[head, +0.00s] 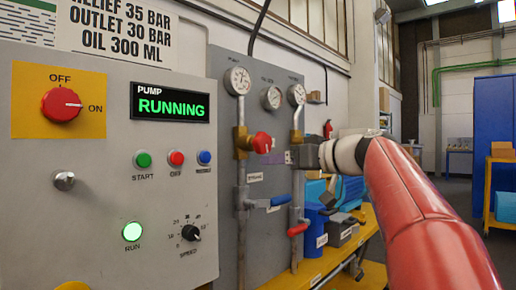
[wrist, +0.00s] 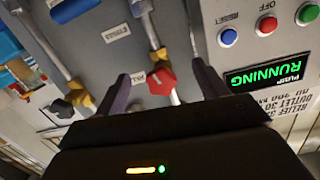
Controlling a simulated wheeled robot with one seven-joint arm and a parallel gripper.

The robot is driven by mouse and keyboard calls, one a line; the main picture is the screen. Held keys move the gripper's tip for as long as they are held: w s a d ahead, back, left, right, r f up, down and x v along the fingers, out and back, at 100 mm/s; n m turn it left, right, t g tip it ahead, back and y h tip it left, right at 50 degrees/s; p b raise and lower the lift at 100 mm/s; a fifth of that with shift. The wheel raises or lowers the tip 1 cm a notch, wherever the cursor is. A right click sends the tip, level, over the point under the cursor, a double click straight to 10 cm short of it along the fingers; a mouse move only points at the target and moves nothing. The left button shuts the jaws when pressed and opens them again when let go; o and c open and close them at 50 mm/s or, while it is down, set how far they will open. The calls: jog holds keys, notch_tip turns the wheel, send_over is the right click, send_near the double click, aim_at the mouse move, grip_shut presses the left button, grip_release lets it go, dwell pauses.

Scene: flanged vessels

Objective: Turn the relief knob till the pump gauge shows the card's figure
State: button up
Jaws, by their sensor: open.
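The red relief knob (head: 262,142) sits on a brass fitting on the left pipe of the grey board. In the wrist view the red knob (wrist: 161,82) lies between my two open fingers, with no clear contact. My gripper (head: 290,157) is just right of the knob in the head view. The left gauge (head: 239,80) stands above the knob on the same pipe; its needle is too small to read. I cannot tell from labels which gauge is the pump's.
A middle gauge (head: 272,97) and a right gauge (head: 297,94) are also on the board. Below are a blue-handled valve (head: 280,200) and a red-handled valve (head: 298,229). The pump display (head: 170,103) reads RUNNING. The control cabinet (head: 100,200) stands close on the left.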

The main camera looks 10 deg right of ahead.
aim_at(266, 145)
jog(key=shift+n+t+y, duration=0.4)
jog(key=shift+n+y, duration=0.3)
jog(key=shift+n, duration=0.1)
jog(key=w+a+r, duration=0.1)
jog(key=w, duration=0.1)
jog(key=w+a+r+p, duration=0.1)
jog(key=w, duration=0.2)
jog(key=w+a+r+p, duration=0.1)
jog(key=w, duration=0.1)
jog(key=shift+w+a+r, duration=0.2)
jog(key=shift+w+r, duration=0.1)
jog(key=shift+w, duration=0.05)
jog(key=c, duration=1)
jog(key=shift+o, duration=0.2)
jog(key=shift+m, duration=1.1)
jog(key=o, duration=1)
jog(key=shift+c, duration=0.2)
